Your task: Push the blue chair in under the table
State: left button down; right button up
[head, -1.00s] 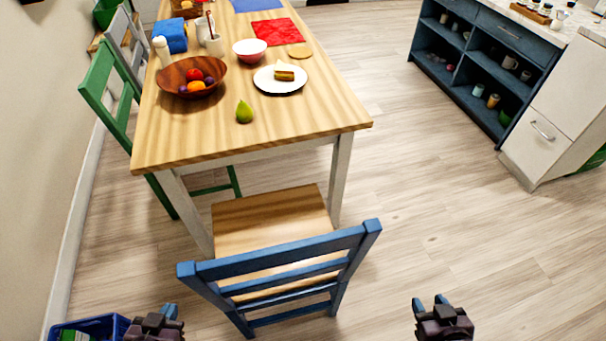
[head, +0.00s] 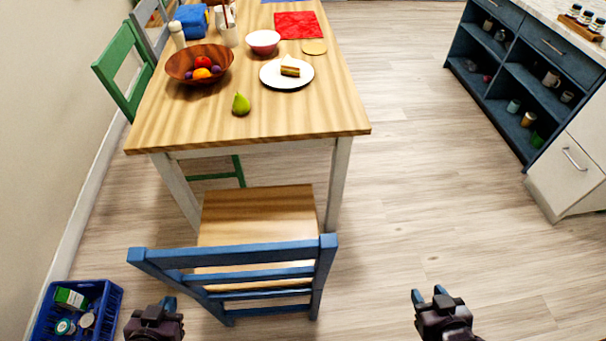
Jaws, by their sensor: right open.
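The blue chair (head: 236,256) has a wooden seat (head: 258,215) and stands at the near end of the wooden table (head: 300,120). The front of its seat is just at the table's near legs, and its backrest faces me. My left gripper (head: 166,304) is low in the picture, just left of and nearer than the backrest; its finger opening is not clear. My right gripper (head: 429,296) is open and empty over the floor, well right of the chair.
A blue crate (head: 111,300) with cans and a box stands on the floor at lower left, near my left gripper. A green chair (head: 121,65) stands at the table's left side. A blue shelf unit (head: 520,75) is at right. Floor (head: 420,190) between is clear.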

aim_at(260, 237)
jog(key=l+u, duration=0.35)
jog(key=l, duration=0.5)
jog(key=l+u, duration=0.35)
jog(key=l, duration=0.45)
jog(key=l+u, duration=0.2)
jog(key=l, duration=0.2)
jog(key=k+l+u, duration=0.2)
jog(key=l, duration=0.2)
jog(key=i+l+u, duration=0.2)
jog(key=l, duration=0.2)
jog(key=l+u, duration=0.2)
jog(key=l, duration=0.25)
jog(key=i+l+u, duration=0.1)
jog(key=l+u, duration=0.35)
jog(key=l, duration=0.35)
jog(key=i+l+u, duration=0.4)
jog(key=l, duration=0.2)
jog(key=i+l+u, duration=0.2)
jog(key=k+l, duration=0.1)
